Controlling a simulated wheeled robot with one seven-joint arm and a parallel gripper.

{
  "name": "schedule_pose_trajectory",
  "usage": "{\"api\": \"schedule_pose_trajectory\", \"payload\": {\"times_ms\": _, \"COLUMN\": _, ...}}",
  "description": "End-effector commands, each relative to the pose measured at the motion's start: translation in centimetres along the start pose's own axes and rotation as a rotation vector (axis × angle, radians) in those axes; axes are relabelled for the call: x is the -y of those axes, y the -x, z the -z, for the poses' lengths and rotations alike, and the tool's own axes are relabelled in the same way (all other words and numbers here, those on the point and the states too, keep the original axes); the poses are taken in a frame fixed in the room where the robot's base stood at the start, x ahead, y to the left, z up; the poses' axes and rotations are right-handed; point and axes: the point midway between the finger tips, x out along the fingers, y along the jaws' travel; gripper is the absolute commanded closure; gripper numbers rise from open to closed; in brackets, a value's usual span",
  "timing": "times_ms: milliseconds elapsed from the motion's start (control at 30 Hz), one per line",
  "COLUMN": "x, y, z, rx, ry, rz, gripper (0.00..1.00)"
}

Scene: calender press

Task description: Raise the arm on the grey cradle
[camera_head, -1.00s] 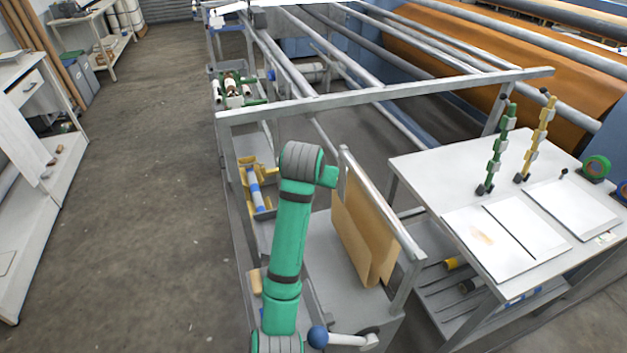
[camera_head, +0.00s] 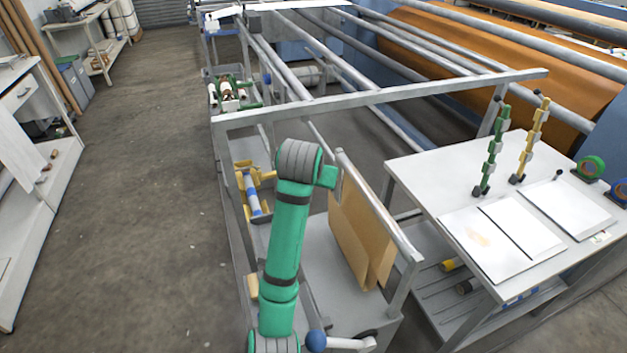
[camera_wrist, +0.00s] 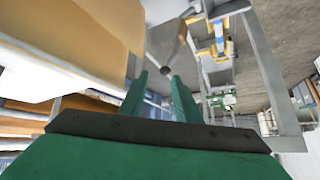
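A pale grey arm with a blue ball knob (camera_head: 316,341) lies low at the bottom edge of the head view, close to my arm's lower links. It appears to be the grey cradle's arm; its cradle is mostly cut off or hidden, so I cannot tell its full shape. In the wrist view my gripper (camera_wrist: 160,84) has two green fingers standing apart with nothing between them. My gripper's fingers are hidden in the head view. The wrist view does not clearly show the blue knob.
A yellow cradle (camera_head: 268,178) with a blue-banded roll and a green cradle (camera_head: 248,83) stand along the frame. Brown boards (camera_head: 357,240) stand right of my arm. A white table (camera_head: 420,170) is at right. The floor (camera_head: 150,200) at left is clear.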

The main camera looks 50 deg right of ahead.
Motion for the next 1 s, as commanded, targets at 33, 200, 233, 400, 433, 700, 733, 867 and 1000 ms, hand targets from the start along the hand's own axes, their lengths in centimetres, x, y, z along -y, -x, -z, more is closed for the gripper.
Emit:
{"api": "schedule_pose_trajectory", "payload": {"times_ms": 33, "x": 0.1, "y": 0.8, "z": 0.1, "rx": -0.002, "ry": 0.0, "rz": 0.001, "gripper": 0.71}}
{"api": "schedule_pose_trajectory", "payload": {"times_ms": 200, "x": 0.1, "y": 4.1, "z": 0.1, "rx": -0.004, "ry": -0.001, "rz": 0.002, "gripper": 0.71}}
{"api": "schedule_pose_trajectory", "payload": {"times_ms": 233, "x": 0.1, "y": 4.8, "z": 0.1, "rx": -0.005, "ry": -0.002, "rz": 0.003, "gripper": 0.71}}
{"api": "schedule_pose_trajectory", "payload": {"times_ms": 400, "x": 0.2, "y": 6.8, "z": 0.1, "rx": -0.004, "ry": -0.002, "rz": 0.005, "gripper": 0.71}}
{"api": "schedule_pose_trajectory", "payload": {"times_ms": 433, "x": 0.3, "y": 7.2, "z": 0.0, "rx": -0.002, "ry": -0.001, "rz": 0.006, "gripper": 0.71}}
{"api": "schedule_pose_trajectory", "payload": {"times_ms": 700, "x": 0.1, "y": 9.3, "z": 0.1, "rx": -0.003, "ry": -0.002, "rz": 0.002, "gripper": 0.71}}
{"api": "schedule_pose_trajectory", "payload": {"times_ms": 733, "x": 0.1, "y": 9.4, "z": 0.1, "rx": -0.003, "ry": -0.002, "rz": 0.002, "gripper": 0.71}}
{"api": "schedule_pose_trajectory", "payload": {"times_ms": 867, "x": 0.0, "y": 9.7, "z": 0.0, "rx": 0.0, "ry": 0.0, "rz": 0.0, "gripper": 0.71}}
{"api": "schedule_pose_trajectory", "payload": {"times_ms": 1000, "x": 0.0, "y": 9.7, "z": -0.1, "rx": 0.001, "ry": -0.001, "rz": -0.001, "gripper": 0.71}}
